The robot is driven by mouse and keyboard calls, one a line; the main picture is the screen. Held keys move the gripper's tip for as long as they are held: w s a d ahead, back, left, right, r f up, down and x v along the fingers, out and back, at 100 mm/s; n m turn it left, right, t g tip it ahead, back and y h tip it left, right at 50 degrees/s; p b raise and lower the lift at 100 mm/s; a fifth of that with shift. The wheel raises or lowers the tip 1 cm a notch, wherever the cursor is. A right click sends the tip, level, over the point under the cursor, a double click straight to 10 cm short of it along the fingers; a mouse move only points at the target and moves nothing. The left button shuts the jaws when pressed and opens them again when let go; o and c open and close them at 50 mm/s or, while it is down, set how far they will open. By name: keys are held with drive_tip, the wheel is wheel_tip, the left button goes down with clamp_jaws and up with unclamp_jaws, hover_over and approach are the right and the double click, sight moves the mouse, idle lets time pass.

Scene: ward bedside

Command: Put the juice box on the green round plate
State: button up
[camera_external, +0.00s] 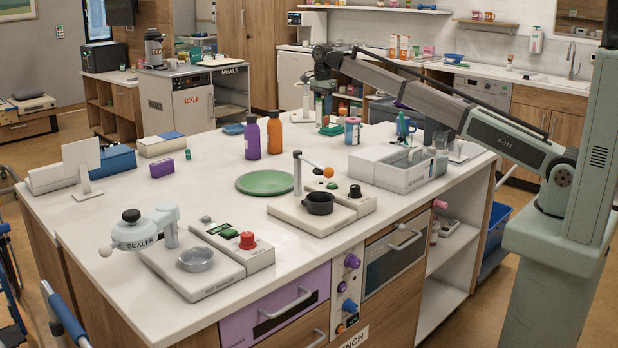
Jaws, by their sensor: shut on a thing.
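The green round plate (265,183) lies flat and empty near the middle of the white counter. My arm reaches from the right to the counter's far side. There my gripper (327,104) points down, beyond the plate and to its right. It is shut on a small boxy thing, which seems to be the juice box (328,118). The fingers hide part of it and it is small in this view. I cannot tell whether it touches the counter.
A purple bottle (252,138) and an orange bottle (274,133) stand behind the plate. A hotplate with a dark pot (319,203) and a post with an orange tip (328,172) stand right of the plate. A pink and blue tub (353,131) stands near my gripper.

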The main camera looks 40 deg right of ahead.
drive_tip(key=s+a+r+n, duration=0.1)
drive_tip(key=s+a, duration=0.3)
drive_tip(key=a, duration=0.9)
drive_tip(key=s+a+n, duration=0.2)
drive_tip(key=s+a, duration=0.1)
drive_tip(key=a, duration=0.9)
drive_tip(key=s+a+r+n, duration=0.1)
drive_tip(key=s+a, duration=0.3)
drive_tip(key=a, duration=0.9)
drive_tip(key=shift+w+d+f+m, duration=0.15)
drive_tip(key=shift+f+m, duration=0.55)
drive_tip(key=shift+f, duration=1)
drive_tip(key=shift+w+a+f+m, duration=0.15)
drive_tip(key=shift+f+m, duration=0.55)
drive_tip(key=shift+f, duration=1.05)
drive_tip(key=shift+w+d+f+m, duration=0.2)
drive_tip(key=shift+f+m, duration=0.5)
drive_tip(key=shift+f, duration=1)
drive_tip(key=shift+f, duration=0.15)
drive_tip(key=o, duration=1.2)
wheel_tip(320, 180, up, 12)
drive_tip(key=shift+r, duration=0.15)
